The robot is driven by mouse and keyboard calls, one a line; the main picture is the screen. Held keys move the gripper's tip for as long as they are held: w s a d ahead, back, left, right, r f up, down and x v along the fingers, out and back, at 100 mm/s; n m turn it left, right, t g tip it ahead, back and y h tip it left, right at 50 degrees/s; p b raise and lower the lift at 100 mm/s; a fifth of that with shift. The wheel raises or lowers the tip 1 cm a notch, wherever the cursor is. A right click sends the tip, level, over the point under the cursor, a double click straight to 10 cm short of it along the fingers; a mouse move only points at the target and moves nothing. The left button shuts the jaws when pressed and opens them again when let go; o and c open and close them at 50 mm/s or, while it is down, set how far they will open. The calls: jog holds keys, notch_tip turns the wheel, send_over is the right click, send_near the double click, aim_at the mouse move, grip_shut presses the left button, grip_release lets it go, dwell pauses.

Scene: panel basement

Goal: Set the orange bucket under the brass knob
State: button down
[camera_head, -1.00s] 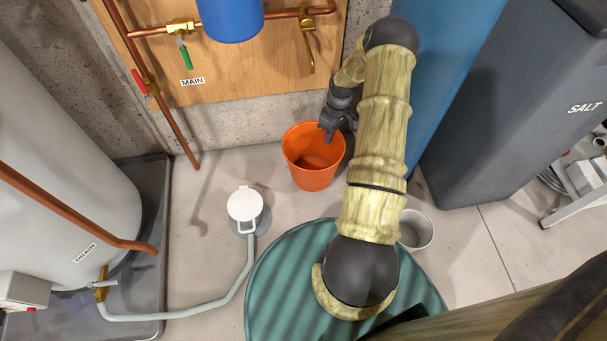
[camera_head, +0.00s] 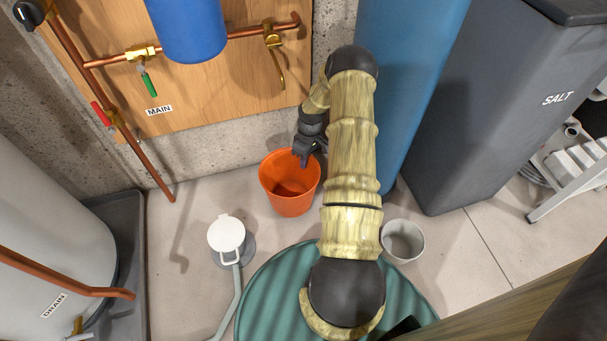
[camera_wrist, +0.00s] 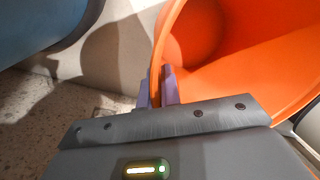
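The orange bucket (camera_head: 287,200) is upright near the concrete wall, below and a little right of the wooden board; I cannot tell whether it touches the floor. My gripper (camera_head: 302,157) is at its back right rim. In the wrist view, the fingers of my gripper (camera_wrist: 160,88) are close together with the wall of the bucket (camera_wrist: 225,85) between them, one finger inside and one outside. Above the bucket, a brass tap (camera_head: 272,40) hangs from the right end of the copper pipe. Another brass fitting (camera_head: 77,325) is on the tank marked DRAIN. No round knob shows clearly.
A floor drain with a white cap (camera_head: 226,233) and hose is left of the bucket. A green drum lid (camera_head: 270,295) is in front. A grey pail (camera_head: 403,241), blue cylinder (camera_head: 412,80) and SALT bin (camera_head: 490,110) stand right. Bare floor (camera_head: 185,225) lies left.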

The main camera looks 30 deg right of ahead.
jog(key=shift+f, duration=0.15)
notch_tip(320, 180, down, 4)
jog(key=shift+r+b, duration=0.2)
jog(key=shift+b, duration=0.95)
jog(key=shift+f, duration=0.1)
jog(key=c, duration=2)
grip_release()
jog(key=o, duration=0.4)
notch_tip(320, 180, up, 12)
jog(key=d+p, duration=0.2)
jog(key=p, duration=0.5)
jog(key=shift+w+p, duration=0.35)
jog(key=shift+w, duration=0.05)
